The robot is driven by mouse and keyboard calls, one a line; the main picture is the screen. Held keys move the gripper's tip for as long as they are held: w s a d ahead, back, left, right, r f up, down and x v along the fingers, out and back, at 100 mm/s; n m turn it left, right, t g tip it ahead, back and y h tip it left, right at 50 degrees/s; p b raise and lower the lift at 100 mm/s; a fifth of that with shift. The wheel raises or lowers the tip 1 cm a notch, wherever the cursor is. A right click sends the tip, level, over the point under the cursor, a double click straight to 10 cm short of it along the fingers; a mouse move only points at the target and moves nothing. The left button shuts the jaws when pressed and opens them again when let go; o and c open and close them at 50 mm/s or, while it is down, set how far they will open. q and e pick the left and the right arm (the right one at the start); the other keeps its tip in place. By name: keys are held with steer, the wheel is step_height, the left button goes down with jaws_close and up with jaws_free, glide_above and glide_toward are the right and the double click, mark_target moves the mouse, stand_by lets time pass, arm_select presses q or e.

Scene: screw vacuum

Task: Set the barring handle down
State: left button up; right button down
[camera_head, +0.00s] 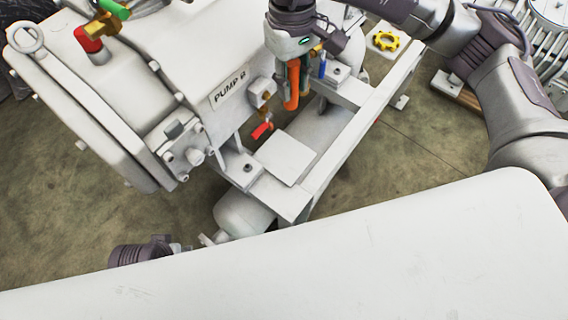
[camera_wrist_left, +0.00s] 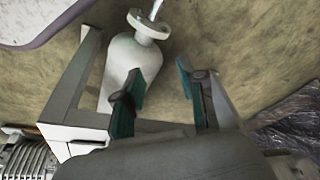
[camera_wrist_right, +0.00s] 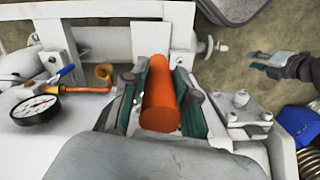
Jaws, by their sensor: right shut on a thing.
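The barring handle is an orange cylinder (camera_head: 291,85) hanging at the upper middle of the head view, beside the white pump. My right gripper (camera_head: 298,68) is shut on it. In the right wrist view the handle (camera_wrist_right: 161,95) lies between the teal finger pads of this gripper (camera_wrist_right: 160,98), over the white frame. Its far end is close to a white upright plate; I cannot tell whether they touch. My left gripper (camera_wrist_left: 163,98) is open and empty near a white tank (camera_wrist_left: 130,60). In the head view only its wrist shows well, low at the left.
The white pump (camera_head: 232,90) fills the upper left. A flat white plate (camera_head: 286,158) sits on the frame (camera_head: 352,135), near a red-handled valve (camera_head: 262,130). A pressure gauge (camera_wrist_right: 36,108) stands left of my right gripper. A yellow handwheel (camera_head: 386,41) lies at the upper right.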

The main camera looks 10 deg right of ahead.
steer(key=shift+a+n+b, duration=0.35)
steer(key=shift+n+b, duration=0.05)
steer(key=shift+b, duration=0.15)
arm_select(q)
steer(key=v, duration=0.5)
arm_select(e)
step_height(320, 180, down, 3)
steer(key=shift+s+f+b, duration=0.1)
steer(key=shift+f+b, duration=0.05)
steer(key=shift+b, duration=0.15)
step_height(320, 180, down, 14)
steer(key=b, duration=0.4)
glide_above(287, 169)
step_height(287, 169, down, 10)
steer(key=shift+r, duration=0.25)
steer(key=shift+f, duration=0.2)
arm_select(q)
steer(key=w+d+r+t+h, duration=0.1)
steer(key=w+d+t, duration=0.1)
steer(key=w+t, duration=0.3)
steer(key=w, duration=0.3)
steer(key=shift+d, duration=0.25)
steer(key=shift+w, duration=0.15)
